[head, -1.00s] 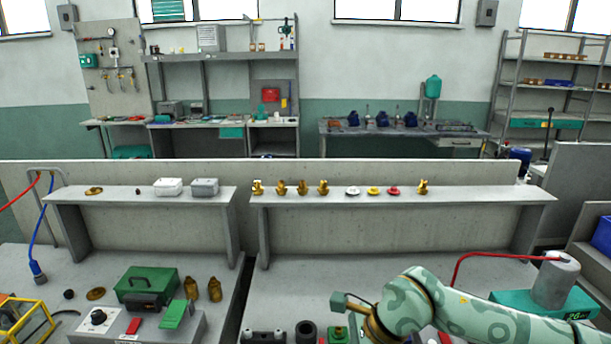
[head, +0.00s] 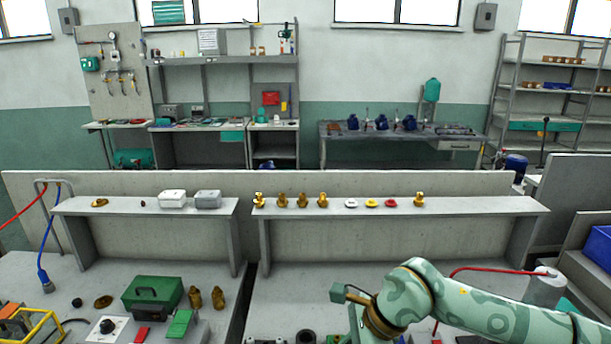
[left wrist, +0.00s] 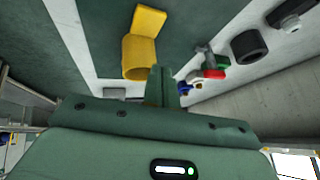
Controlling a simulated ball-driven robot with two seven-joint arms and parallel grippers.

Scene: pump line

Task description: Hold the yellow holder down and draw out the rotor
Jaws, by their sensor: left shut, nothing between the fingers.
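The yellow holder (left wrist: 138,55) shows in the left wrist view as a round sleeve with a flat plate, on a dark green surface. My left gripper (left wrist: 162,76) is shut and empty, its fingertips close beside the holder's round end in the picture; I cannot tell whether they touch. The left gripper is outside the head view. My right arm comes in from the right in the head view, but its gripper is below the lower edge. I cannot make out the rotor, and the inside of the holder is hidden.
A black ring-shaped part (left wrist: 248,46) and a red and green part (left wrist: 214,68) are right of the holder. In the head view a green box (head: 152,296) and brass fittings (head: 206,298) stand on the left bench. A raised shelf (head: 460,206) carries small parts.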

